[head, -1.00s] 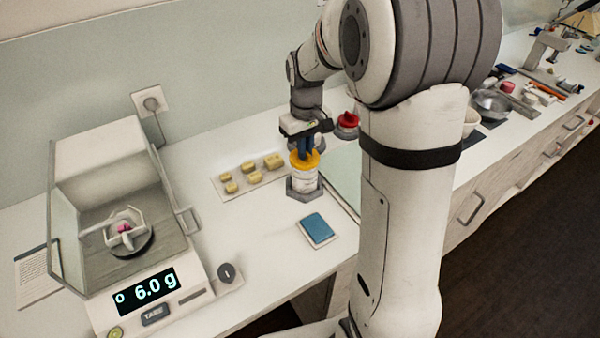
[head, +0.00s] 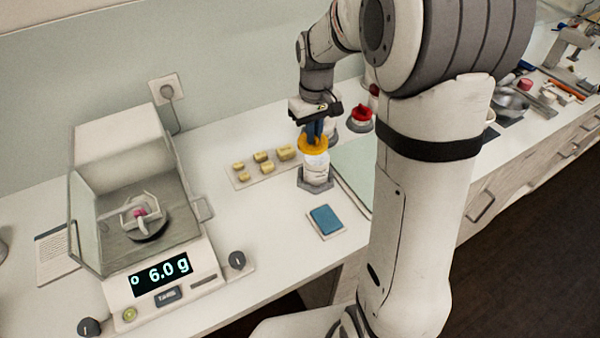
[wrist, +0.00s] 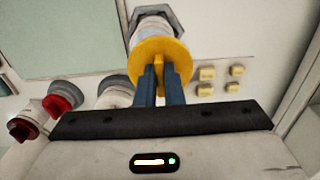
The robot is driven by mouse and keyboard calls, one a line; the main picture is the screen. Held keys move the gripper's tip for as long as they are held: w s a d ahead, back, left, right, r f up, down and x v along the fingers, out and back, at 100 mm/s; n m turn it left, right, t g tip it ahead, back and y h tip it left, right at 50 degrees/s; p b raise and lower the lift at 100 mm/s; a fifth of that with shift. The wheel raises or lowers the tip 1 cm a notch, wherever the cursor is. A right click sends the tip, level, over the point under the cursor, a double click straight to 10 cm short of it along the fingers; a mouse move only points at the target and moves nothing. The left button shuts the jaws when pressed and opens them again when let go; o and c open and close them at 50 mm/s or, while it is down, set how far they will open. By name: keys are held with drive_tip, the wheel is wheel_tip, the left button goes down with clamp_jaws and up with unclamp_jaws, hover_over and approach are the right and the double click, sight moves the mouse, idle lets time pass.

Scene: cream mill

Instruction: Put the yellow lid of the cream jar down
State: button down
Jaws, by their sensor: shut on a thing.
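The yellow lid (head: 319,144) is a round disc with a central grip. My gripper (wrist: 160,72) is shut on that grip, and the lid also shows in the wrist view (wrist: 143,52). The white cream jar (head: 315,164) stands upright in a grey hexagonal holder (head: 316,184), directly below the lid. The lid appears a little above the jar's mouth, but I cannot tell the exact gap. In the wrist view the lid hides part of the jar (wrist: 152,27).
A tray (head: 243,183) with several yellow blocks lies left of the jar. A blue pad (head: 326,219) lies in front. A red-topped container (head: 361,117) stands behind to the right. A balance (head: 140,215) reading 6.0 g stands at left. Bare counter lies between balance and pad.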

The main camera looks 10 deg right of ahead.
drive_tip(key=s+a+f+b, duration=0.1)
drive_tip(key=a+f, duration=0.1)
drive_tip(key=a, duration=0.2)
drive_tip(key=s+a+f+b, duration=0.1)
drive_tip(key=a+f, duration=0.2)
drive_tip(key=a, duration=0.1)
drive_tip(key=s+a+f+b, duration=0.1)
drive_tip(key=a+f, duration=0.2)
drive_tip(key=a, duration=0.1)
drive_tip(key=shift+s, duration=0.25)
drive_tip(key=shift+f, duration=2.4)
drive_tip(key=shift+f, duration=0.1)
drive_tip(key=c, duration=1.5)
unclamp_jaws()
drive_tip(key=shift+c, duration=0.2)
